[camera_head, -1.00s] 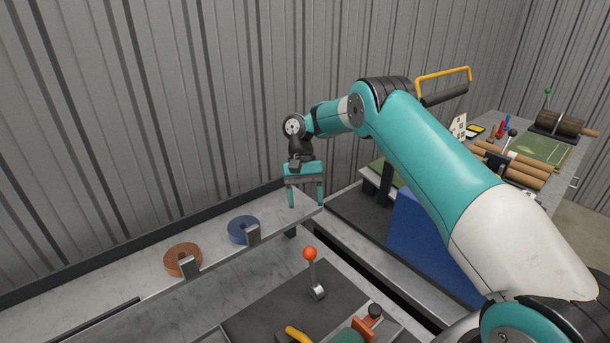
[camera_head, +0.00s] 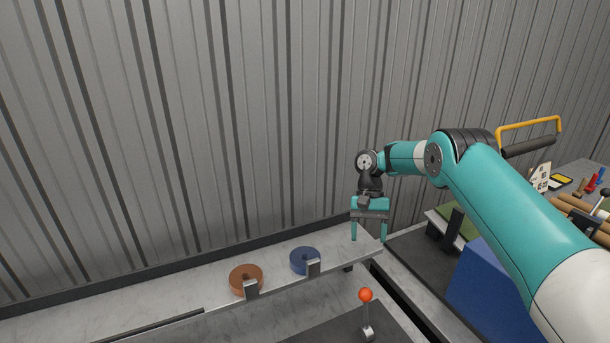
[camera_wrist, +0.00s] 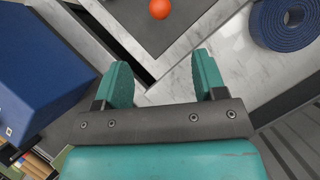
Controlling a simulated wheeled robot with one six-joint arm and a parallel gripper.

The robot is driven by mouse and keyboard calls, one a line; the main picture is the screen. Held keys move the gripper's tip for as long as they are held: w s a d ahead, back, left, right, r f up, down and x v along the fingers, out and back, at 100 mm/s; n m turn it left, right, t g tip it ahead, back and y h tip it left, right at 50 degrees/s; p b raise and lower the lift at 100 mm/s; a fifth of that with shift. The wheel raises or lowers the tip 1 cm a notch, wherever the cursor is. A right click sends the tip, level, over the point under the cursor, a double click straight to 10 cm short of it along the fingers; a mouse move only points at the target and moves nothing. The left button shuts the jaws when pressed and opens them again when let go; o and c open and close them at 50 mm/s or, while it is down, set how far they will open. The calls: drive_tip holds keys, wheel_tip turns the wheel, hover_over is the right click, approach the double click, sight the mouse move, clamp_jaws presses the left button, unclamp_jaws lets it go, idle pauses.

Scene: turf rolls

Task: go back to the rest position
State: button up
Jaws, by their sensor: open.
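My gripper (camera_head: 369,233) is open and empty. It points down above the right end of the grey shelf (camera_head: 190,280) by the wall. In the wrist view my two teal fingers (camera_wrist: 162,85) stand apart with nothing between them. My teal and white arm reaches in from the right. No rest stand or marker for a rest position shows.
A brown ring roll (camera_head: 246,279) and a blue ring roll (camera_head: 305,260) lie on the shelf, left of my gripper. A blue box (camera_head: 485,285) is on the right. A corrugated wall (camera_head: 200,120) rises behind.

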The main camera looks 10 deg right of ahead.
drive_tip(key=s+a+r+n+t+y+b, duration=0.1)
drive_tip(key=s+a+r+n+t+b, duration=0.3)
drive_tip(key=s+a+r+b, duration=0.65)
drive_tip(key=s+a+f+n+t+b, duration=0.1)
drive_tip(key=s+n+b, duration=0.2)
drive_tip(key=s, duration=0.9)
drive_tip(key=s+a+f+n+y+b, duration=0.1)
drive_tip(key=s+a+f+n+b, duration=0.1)
drive_tip(key=s, duration=1)
drive_tip(key=n+b, duration=0.1)
drive_tip(key=n, duration=0.1)
drive_tip(key=shift+s+f+n+t+y, duration=0.15)
drive_tip(key=shift+f+n+t+y, duration=0.15)
drive_tip(key=shift+t, duration=0.1)
drive_tip(key=shift+a, duration=0.15)
drive_tip(key=shift+c, duration=0.2)
